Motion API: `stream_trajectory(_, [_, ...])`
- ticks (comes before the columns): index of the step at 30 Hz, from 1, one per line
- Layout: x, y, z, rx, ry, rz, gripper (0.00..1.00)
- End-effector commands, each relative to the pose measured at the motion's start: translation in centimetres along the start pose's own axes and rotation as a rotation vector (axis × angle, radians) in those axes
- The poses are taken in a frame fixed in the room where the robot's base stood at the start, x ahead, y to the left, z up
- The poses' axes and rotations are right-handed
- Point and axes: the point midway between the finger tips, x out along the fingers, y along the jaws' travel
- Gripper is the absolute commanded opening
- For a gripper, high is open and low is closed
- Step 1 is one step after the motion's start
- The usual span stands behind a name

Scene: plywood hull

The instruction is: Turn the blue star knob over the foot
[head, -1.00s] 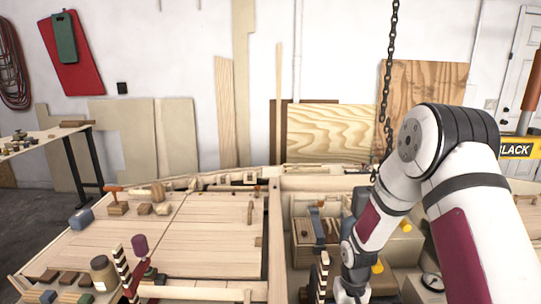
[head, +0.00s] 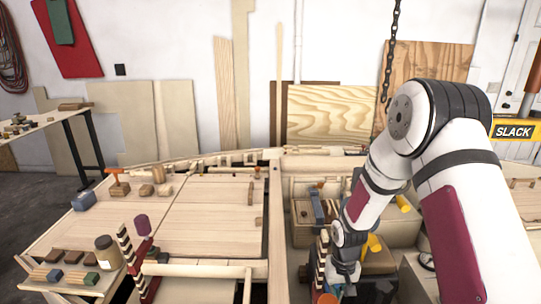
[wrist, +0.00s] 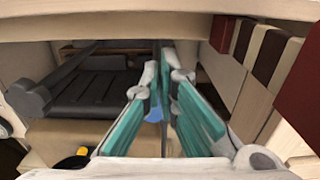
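A small patch of blue (wrist: 153,116), likely the star knob, shows in the wrist view between my fingers. The left finger partly covers it, so its star shape and the foot under it cannot be made out. My gripper (wrist: 164,92) has teal finger pads that stand apart, with a gap between them. I cannot tell whether either pad touches the blue part. In the head view my gripper (head: 346,285) reaches down inside the wooden hull at the bottom edge, and the knob cannot be made out there.
A pale wooden beam (wrist: 150,27) crosses the top of the wrist view. A striped wall of red, white and dark blocks (wrist: 270,55) stands close on the right. A dark slatted part (wrist: 90,92) lies left. A wooden box (head: 305,220) stands in the hull.

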Motion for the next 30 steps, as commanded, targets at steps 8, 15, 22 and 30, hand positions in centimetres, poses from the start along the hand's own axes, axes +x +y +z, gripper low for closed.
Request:
stream_trajectory(8, [-0.3, 0.4, -0.3, 0.008, 0.022, 0.002, 0.0])
stream_trajectory(15, [-1.2, 0.5, 0.1, 0.01, 0.019, 0.003, 0.0])
stream_trajectory(22, [-3.7, 0.5, 0.4, 0.009, 0.014, 0.004, 0.0])
stream_trajectory(30, [-6.0, 0.5, 0.5, 0.01, 0.011, 0.004, 0.0])
